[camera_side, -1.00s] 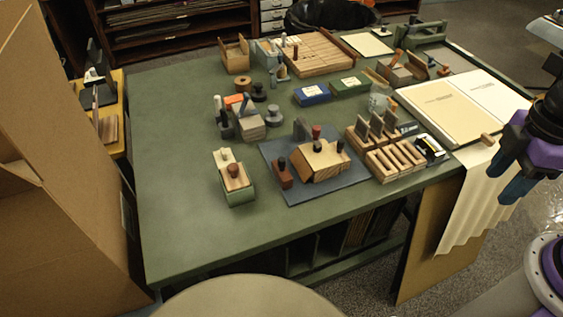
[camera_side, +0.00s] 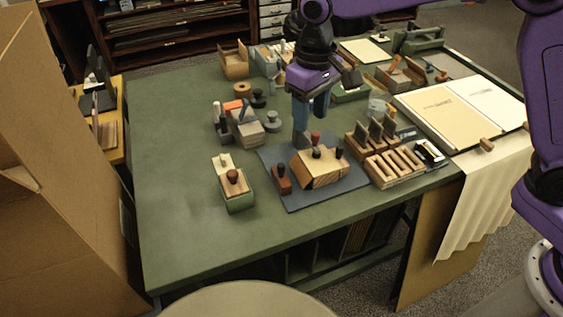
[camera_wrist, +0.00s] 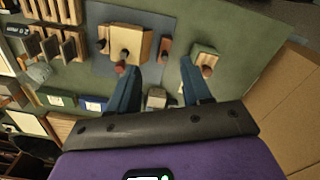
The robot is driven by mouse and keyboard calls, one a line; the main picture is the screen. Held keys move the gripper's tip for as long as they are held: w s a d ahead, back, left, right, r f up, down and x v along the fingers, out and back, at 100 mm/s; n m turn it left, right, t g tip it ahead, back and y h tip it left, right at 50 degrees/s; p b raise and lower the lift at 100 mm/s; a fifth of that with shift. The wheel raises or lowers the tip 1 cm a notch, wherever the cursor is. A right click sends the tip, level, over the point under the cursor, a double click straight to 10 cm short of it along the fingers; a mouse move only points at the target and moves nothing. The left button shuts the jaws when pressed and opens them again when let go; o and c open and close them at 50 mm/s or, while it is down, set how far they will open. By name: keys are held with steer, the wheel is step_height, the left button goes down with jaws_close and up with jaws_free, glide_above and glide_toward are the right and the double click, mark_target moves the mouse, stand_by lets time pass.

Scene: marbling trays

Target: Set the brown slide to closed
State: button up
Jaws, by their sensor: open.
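A small green box (camera_side: 238,205) stands upright at the front left of the table, and the wrist view shows it (camera_wrist: 204,50) at right. On its top is a pale wooden slide (camera_side: 241,189) with a round brown knob (camera_side: 233,176); a cream knob (camera_side: 224,160) sits behind it. How far the slide is open I cannot tell. A separate reddish-brown block (camera_side: 281,180) with a dark knob lies on the blue-grey mat (camera_side: 310,199). My gripper (camera_side: 309,115) is open and empty, above the table behind the mat. Its two blue fingers (camera_wrist: 160,67) are apart in the wrist view, touching neither thing.
A wooden block with knobs (camera_side: 325,172) stands on the mat, with slotted wooden racks (camera_side: 390,165) to its right. A grey block (camera_side: 246,133) and dark round weights (camera_side: 272,121) stand behind the green box. The table's left front (camera_side: 180,220) is clear.

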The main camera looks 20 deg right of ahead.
steer(key=m, duration=0.2)
glide_above(282, 165)
steer(key=s, duration=0.1)
step_height(282, 165, down, 3)
steer(key=shift+m, duration=0.3)
steer(key=f, duration=1.1)
steer(key=w+f, duration=0.1)
steer(key=f, duration=0.5)
steer(key=shift+f, duration=0.3)
jaws_close()
